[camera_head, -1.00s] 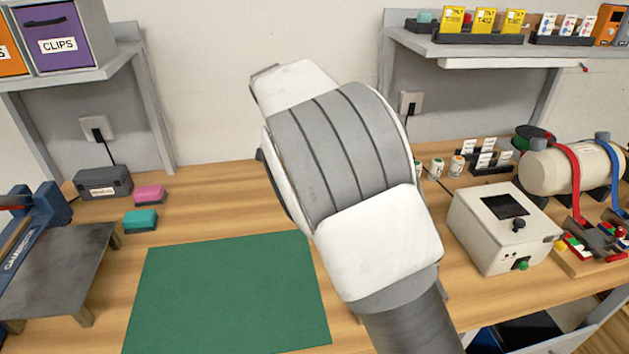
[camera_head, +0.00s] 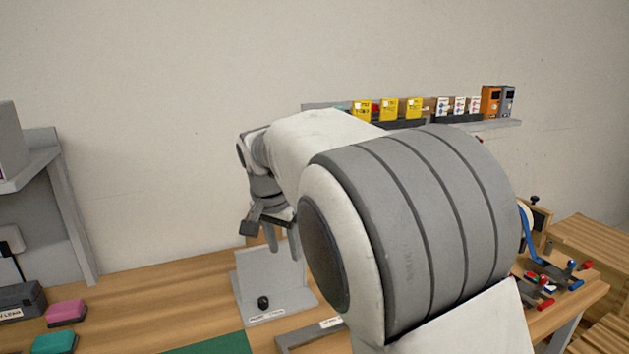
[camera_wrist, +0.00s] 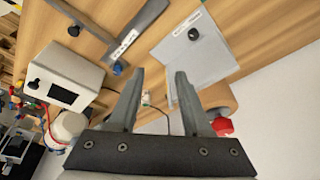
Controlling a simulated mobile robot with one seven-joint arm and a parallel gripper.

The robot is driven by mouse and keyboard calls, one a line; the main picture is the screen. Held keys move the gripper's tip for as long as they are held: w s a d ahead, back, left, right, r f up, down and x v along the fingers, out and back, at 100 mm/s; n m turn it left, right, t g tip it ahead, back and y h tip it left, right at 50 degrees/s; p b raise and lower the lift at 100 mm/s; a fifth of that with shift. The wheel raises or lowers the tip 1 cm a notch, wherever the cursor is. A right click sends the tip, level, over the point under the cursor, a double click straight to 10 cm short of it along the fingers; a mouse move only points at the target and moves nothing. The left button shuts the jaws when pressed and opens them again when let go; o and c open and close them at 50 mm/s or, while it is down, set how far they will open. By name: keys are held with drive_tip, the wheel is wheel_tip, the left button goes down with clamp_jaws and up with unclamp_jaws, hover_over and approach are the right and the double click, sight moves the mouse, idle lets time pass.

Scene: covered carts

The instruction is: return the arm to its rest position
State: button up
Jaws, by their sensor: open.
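My gripper (camera_head: 283,240) hangs from the end of my raised arm, near the middle of the head view, fingers pointing down. In the wrist view my gripper (camera_wrist: 161,74) has its two fingers apart with nothing between them. A thick grey and white section of my arm fills the middle and right of the head view and hides much of the bench behind it.
A light grey stand with a black knob (camera_head: 285,290) is near the gripper, in the picture. A box with a dark screen (camera_wrist: 58,78) shows in the wrist view. The shelf (camera_head: 500,127) holds yellow and white packs. Pink (camera_head: 66,313) and teal (camera_head: 55,343) blocks lie left.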

drive_tip(key=s+d+r+n+y, duration=0.1)
drive_tip(key=s+d+r, duration=0.2)
drive_tip(key=s+d, duration=0.45)
drive_tip(key=s+d+r+n+y, duration=0.1)
drive_tip(key=s+d+r, duration=0.2)
drive_tip(key=s+d, duration=0.4)
drive_tip(key=s+d+f+n+t, duration=0.1)
drive_tip(key=s+d+f, duration=0.1)
drive_tip(key=s, duration=0.4)
drive_tip(key=s+d+f+n+t+h, duration=0.1)
drive_tip(key=s+d+f, duration=0.1)
drive_tip(key=s+d, duration=0.3)
drive_tip(key=shift+s+d+n+p, duration=0.3)
drive_tip(key=shift+s+n+p, duration=0.1)
drive_tip(key=shift+s, duration=0.7)
drive_tip(key=shift+f, duration=0.1)
